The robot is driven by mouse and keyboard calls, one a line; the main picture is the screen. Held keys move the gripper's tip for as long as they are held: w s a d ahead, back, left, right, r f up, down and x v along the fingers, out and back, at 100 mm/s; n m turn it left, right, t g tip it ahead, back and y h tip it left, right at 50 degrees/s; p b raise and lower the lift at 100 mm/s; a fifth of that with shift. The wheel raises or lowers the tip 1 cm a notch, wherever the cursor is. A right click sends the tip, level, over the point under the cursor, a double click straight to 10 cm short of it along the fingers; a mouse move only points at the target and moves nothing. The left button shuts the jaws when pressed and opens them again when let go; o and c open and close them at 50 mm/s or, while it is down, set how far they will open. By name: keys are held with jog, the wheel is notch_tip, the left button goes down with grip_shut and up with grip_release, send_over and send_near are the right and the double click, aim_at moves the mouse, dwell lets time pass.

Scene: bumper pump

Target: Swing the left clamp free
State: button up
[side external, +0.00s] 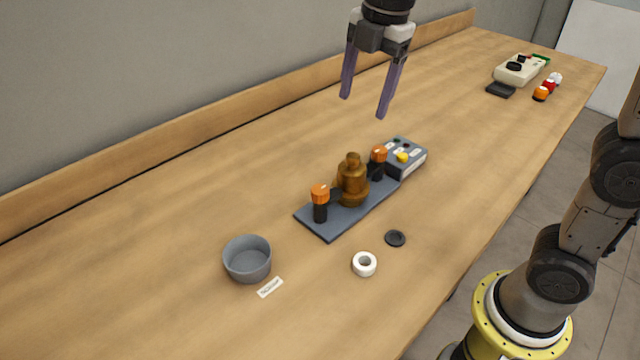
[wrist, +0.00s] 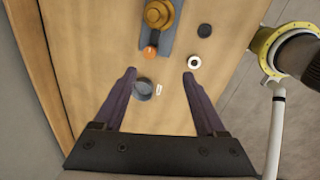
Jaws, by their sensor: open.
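An amber-brown pump body (side external: 352,184) stands upright on a dark blue-grey base plate (side external: 330,228). A clamp with an orange cap and black post (side external: 320,202) stands at the plate's left end, beside the pump; its orange cap also shows in the wrist view (wrist: 149,52). A second orange-capped clamp (side external: 378,157) stands on the pump's right side. Whether either clamp's arm touches the pump is too small to tell. My gripper (side external: 364,107) is open and empty, well above the table and apart from the clamps. Its purple fingers (wrist: 159,73) are spread in the wrist view.
A grey control box (side external: 405,158) with a yellow button adjoins the plate's right end. A grey bowl (side external: 248,260), a white label (side external: 270,287), a white ring (side external: 364,264) and a black disc (side external: 395,238) lie in front. A beige device (side external: 518,70) is far right. Table at left is clear.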

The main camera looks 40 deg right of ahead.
jog(key=n+g, duration=0.1)
jog(key=g, duration=0.1)
send_over(320, 189)
notch_tip(320, 189, down, 6)
notch_tip(320, 189, down, 14)
jog(key=shift+f, duration=0.2)
grip_shut()
